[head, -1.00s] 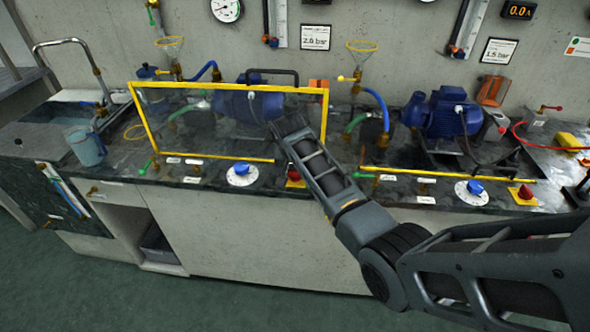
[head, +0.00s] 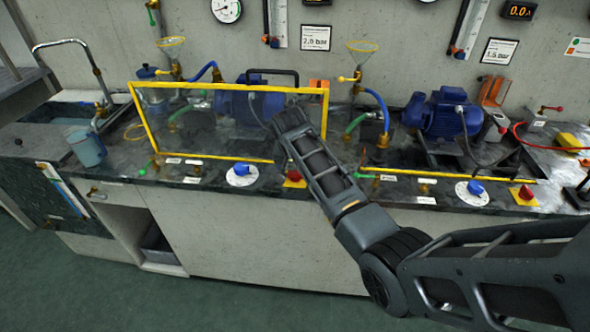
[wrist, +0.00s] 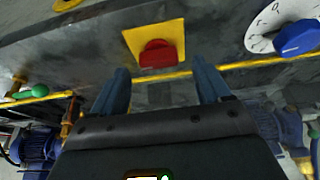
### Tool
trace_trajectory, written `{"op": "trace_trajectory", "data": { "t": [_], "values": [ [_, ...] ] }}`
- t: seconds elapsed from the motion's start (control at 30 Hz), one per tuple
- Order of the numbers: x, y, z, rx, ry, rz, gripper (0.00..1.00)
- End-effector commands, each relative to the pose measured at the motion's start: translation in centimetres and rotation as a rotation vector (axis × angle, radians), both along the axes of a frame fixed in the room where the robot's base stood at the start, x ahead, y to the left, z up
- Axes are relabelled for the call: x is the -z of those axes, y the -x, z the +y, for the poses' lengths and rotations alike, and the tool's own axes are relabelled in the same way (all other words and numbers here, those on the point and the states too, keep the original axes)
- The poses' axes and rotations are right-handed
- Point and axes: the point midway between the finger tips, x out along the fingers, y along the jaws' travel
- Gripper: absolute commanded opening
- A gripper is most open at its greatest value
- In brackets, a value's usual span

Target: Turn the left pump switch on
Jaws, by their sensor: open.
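A red knob (wrist: 158,54) on a square yellow plate (wrist: 133,38) is in the upper middle of the wrist view. In the head view, the left station's red knob (head: 294,176) sits at the bench front, just left of my arm. I cannot tell from its look whether it is on or off. My gripper (wrist: 158,76) is open and empty, with its two blue-grey fingers on either side of the knob's line; contact is not visible. In the head view my arm hides the gripper. The left blue pump (head: 228,104) stands behind a clear yellow-framed panel (head: 231,86).
A blue knob on a white dial (head: 241,174) is left of the red knob. A yellow bar runs along the bench behind them. The right station has another blue pump (head: 442,115) and a red knob (head: 525,193). A jug (head: 87,149) stands at the left.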

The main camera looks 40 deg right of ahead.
Motion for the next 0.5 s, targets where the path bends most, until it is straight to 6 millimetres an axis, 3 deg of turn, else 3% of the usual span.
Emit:
{"op": "trace_trajectory", "data": {
  "t": [0.3, 0.5],
  "values": [
    [-4.4, 1.1, 1.5, 0.0, 0.0, -0.001, 0.77],
    [-5.4, 1.4, 1.8, 0.0, -0.001, -0.001, 0.77]
  ]
}}
